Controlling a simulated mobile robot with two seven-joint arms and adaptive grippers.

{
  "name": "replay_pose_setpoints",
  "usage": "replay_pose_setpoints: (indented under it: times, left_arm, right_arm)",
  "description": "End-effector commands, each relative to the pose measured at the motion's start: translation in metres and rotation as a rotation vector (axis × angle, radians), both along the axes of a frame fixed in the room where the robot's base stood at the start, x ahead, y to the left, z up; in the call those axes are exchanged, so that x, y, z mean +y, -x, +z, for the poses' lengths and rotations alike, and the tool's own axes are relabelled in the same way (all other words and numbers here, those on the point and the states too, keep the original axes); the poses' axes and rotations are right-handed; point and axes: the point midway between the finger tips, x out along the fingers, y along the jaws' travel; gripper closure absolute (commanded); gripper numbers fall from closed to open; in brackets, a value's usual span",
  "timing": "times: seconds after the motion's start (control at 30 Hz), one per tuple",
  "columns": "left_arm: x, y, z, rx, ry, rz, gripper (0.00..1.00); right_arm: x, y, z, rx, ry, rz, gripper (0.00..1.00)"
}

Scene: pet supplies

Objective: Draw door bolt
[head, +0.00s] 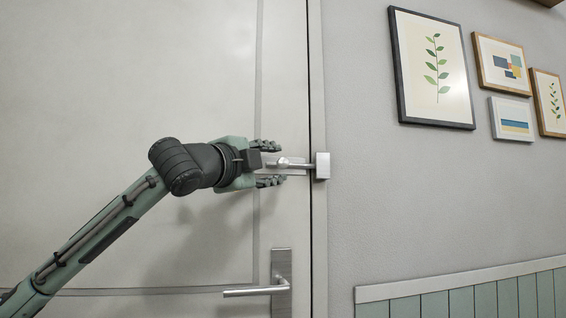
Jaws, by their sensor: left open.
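A silver door bolt (298,164) lies level across the right edge of the white door (150,70). Its knob (283,162) shows at the bar's left part. The bar reaches to a metal keeper (322,166) on the door frame, and it appears to meet it. My left gripper (271,163) comes in from the left with its fingers apart, one above and one below the bolt's knob. I cannot tell whether a finger touches the bolt. The bolt's left end is partly hidden by the gripper. My right gripper is not in view.
A lever handle (258,290) on a metal plate sits on the door below the bolt. The grey wall (390,200) to the right holds several framed pictures, including a tall leaf print (432,68). Green panelling (480,300) lines the lower wall.

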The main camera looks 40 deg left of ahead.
Motion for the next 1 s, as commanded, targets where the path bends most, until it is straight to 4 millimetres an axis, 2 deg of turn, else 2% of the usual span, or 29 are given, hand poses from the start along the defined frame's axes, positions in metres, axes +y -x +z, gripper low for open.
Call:
replay_pose_setpoints:
  times: [0.1,0.23,0.6,0.9,1.0]
  left_arm:
    - [0.001,-0.019,0.004,0.002,0.002,-0.001,0.59]
    - [0.002,-0.032,0.005,0.001,0.001,-0.001,0.59]
    - [0.003,-0.038,0.005,0.000,0.000,0.000,0.60]
    - [0.003,-0.038,0.005,0.000,0.000,0.000,0.97]
    - [0.003,-0.038,0.005,0.000,0.000,0.000,1.00]
  right_arm:
    - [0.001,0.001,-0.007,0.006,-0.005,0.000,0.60]
    - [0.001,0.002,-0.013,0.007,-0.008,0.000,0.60]
    - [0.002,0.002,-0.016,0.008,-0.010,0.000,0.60]
    - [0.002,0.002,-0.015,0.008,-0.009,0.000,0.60]
    - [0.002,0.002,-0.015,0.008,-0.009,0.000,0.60]
